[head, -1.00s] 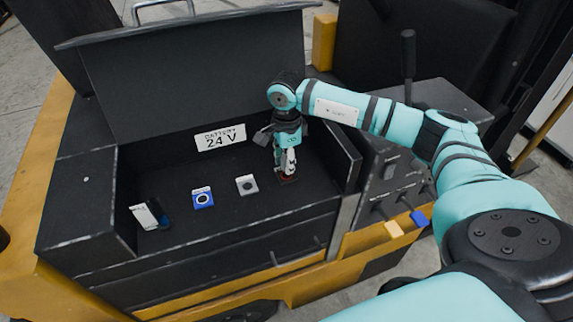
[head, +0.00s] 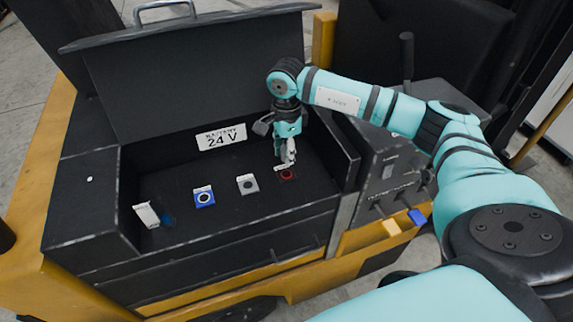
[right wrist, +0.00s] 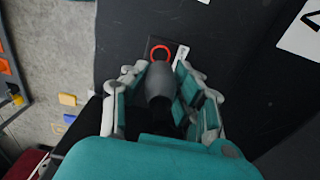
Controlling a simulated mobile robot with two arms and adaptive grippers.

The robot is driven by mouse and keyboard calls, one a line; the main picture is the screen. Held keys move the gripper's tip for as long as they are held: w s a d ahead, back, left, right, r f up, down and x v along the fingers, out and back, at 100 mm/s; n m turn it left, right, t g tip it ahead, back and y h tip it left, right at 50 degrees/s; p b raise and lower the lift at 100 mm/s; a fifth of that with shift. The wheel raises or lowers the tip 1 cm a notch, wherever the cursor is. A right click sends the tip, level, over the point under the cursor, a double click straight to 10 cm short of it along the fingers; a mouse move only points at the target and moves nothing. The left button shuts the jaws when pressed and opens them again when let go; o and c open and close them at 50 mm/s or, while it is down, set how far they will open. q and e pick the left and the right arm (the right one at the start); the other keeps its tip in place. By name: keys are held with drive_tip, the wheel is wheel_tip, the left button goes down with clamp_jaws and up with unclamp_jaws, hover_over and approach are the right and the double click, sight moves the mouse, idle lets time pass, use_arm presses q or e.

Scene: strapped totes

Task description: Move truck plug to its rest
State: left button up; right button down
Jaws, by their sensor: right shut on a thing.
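My right gripper (head: 285,160) is inside the open battery compartment, pointing down. In the right wrist view its fingers (right wrist: 158,92) are closed around a rounded grey plug (right wrist: 158,80), probably the truck plug. In the head view the plug is mostly hidden by the fingers. A red-ringed square socket (head: 288,175) lies just below the gripper; the red ring also shows in the right wrist view (right wrist: 160,53), just beyond the plug's tip. The plug appears apart from it. My left gripper is not in view.
On the compartment floor are a grey square (head: 247,185), a blue square (head: 204,197) with a ring, and a white label (head: 146,215) near the left wall. The raised lid (head: 200,80) stands behind a "BATTERY 24 V" sign (head: 222,137). A lever (head: 407,60) rises at right.

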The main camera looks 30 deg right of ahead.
drive_tip(key=shift+r+p, duration=1.5)
drive_tip(key=shift+r, duration=1.5)
